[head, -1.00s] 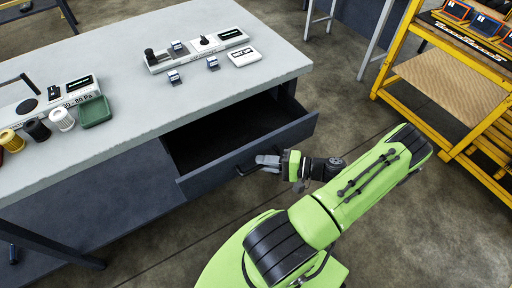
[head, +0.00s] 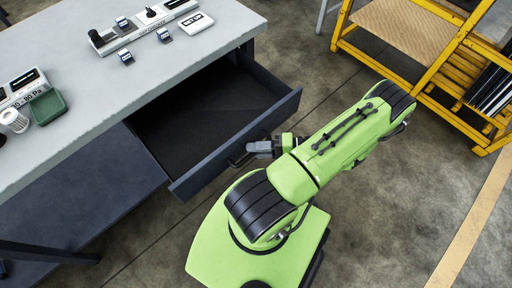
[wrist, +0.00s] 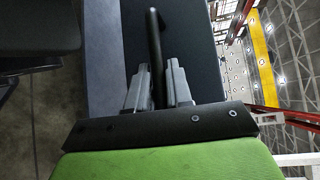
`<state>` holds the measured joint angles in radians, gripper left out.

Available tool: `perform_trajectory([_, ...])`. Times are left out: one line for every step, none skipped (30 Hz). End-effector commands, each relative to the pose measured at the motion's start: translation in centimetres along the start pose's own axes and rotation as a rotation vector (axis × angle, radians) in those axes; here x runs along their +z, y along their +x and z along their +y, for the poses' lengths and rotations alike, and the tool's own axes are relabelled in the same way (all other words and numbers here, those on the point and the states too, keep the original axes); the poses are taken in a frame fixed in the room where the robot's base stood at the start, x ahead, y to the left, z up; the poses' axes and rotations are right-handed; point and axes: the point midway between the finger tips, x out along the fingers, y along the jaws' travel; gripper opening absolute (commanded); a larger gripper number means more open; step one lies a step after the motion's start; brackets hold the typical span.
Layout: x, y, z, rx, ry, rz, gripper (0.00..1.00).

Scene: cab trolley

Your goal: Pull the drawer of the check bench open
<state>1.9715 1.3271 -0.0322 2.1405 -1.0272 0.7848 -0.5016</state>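The check bench (head: 100,115) has a light grey top and stands on the left in the head view. Its dark blue-grey drawer (head: 240,143) is pulled out well, with an empty dark interior showing. The black bar handle (head: 238,160) is on the drawer front. My gripper (head: 262,148) is at the handle. In the wrist view my gripper's two grey fingers (wrist: 158,85) stand on either side of the dark handle bar (wrist: 154,45), close around it. The exact finger contact is hard to see.
A yellow trolley (head: 455,75) with a wooden shelf stands at the upper right. On the bench top are a green tray (head: 48,106), a white sign block (head: 197,22) and small gauge parts.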

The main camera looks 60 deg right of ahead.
Motion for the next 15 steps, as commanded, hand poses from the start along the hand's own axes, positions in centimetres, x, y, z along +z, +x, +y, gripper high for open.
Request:
perform_trajectory([-0.03,-0.01,0.0,0.001,-0.001,0.001,0.28])
perform_trajectory([-0.03,-0.01,0.0,0.001,0.0,0.001,0.33])
perform_trajectory([-0.03,-0.01,0.0,0.001,0.0,0.001,0.38])
perform_trajectory([-0.03,0.0,0.0,0.0,0.0,0.0,0.38])
perform_trajectory([-0.03,0.0,0.0,0.0,0.0,0.0,0.38])
perform_trajectory([-0.03,0.0,0.0,0.0,0.0,0.0,0.38])
perform_trajectory([-0.03,0.0,0.0,0.0,0.0,0.0,0.38])
perform_trajectory([-0.03,0.01,0.0,0.0,0.0,0.0,0.38])
perform_trajectory([-0.02,0.01,0.0,0.0,0.0,0.0,0.38])
perform_trajectory([-0.02,0.01,-0.01,0.0,0.0,0.0,0.38])
perform_trajectory([-0.02,0.01,-0.01,0.0,0.0,0.0,0.38])
perform_trajectory([-0.02,0.01,-0.01,0.0,0.0,0.0,0.38])
perform_trajectory([-0.02,0.01,-0.01,0.0,0.0,0.0,0.38])
perform_trajectory([-0.02,0.02,-0.01,0.0,0.0,0.0,0.38])
perform_trajectory([-0.02,-0.01,0.0,0.0,0.0,0.0,0.38])
